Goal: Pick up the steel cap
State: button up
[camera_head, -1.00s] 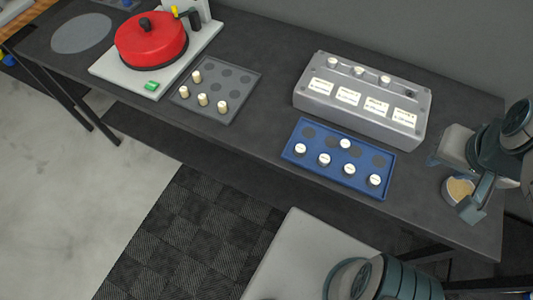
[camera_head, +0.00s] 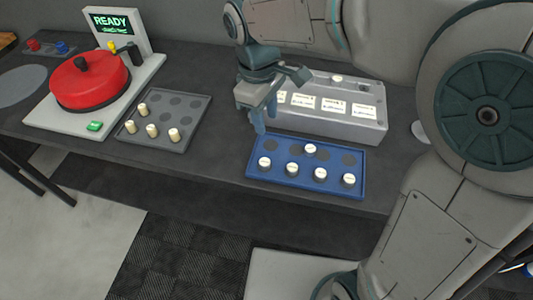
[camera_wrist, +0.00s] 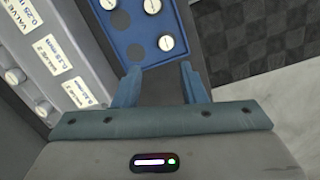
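I cannot tell any piece apart as the steel cap. Several small round pieces with white, marked tops stand in the blue tray (camera_head: 306,187); one is the piece at its back middle (camera_head: 310,149). My gripper (camera_head: 262,122) is over the bench at the tray's back left corner, in front of the grey valve box. In the wrist view my gripper (camera_wrist: 161,85) is open, with nothing between its fingers. The tray (camera_wrist: 128,28) shows there beyond the fingertips, with a white-topped piece (camera_wrist: 166,43) near its edge.
The grey valve box (camera_head: 330,125) with white labels stands behind the blue tray, partly hidden by my arm. A grey tray (camera_head: 180,100) with several cream pegs lies to the left. A red round machine (camera_head: 90,82) stands further left, its screen (camera_head: 110,24) reading READY.

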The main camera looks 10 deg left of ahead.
aim_at(264, 162)
jog(key=shift+n, duration=0.5)
jog(key=f, duration=1.4)
jog(key=shift+s+a+f, duration=0.2)
jog(key=shift+s+f, duration=0.15)
jog(key=shift+f, duration=0.05)
jog(key=shift+c, duration=0.4)
jog(key=c, duration=0.7)
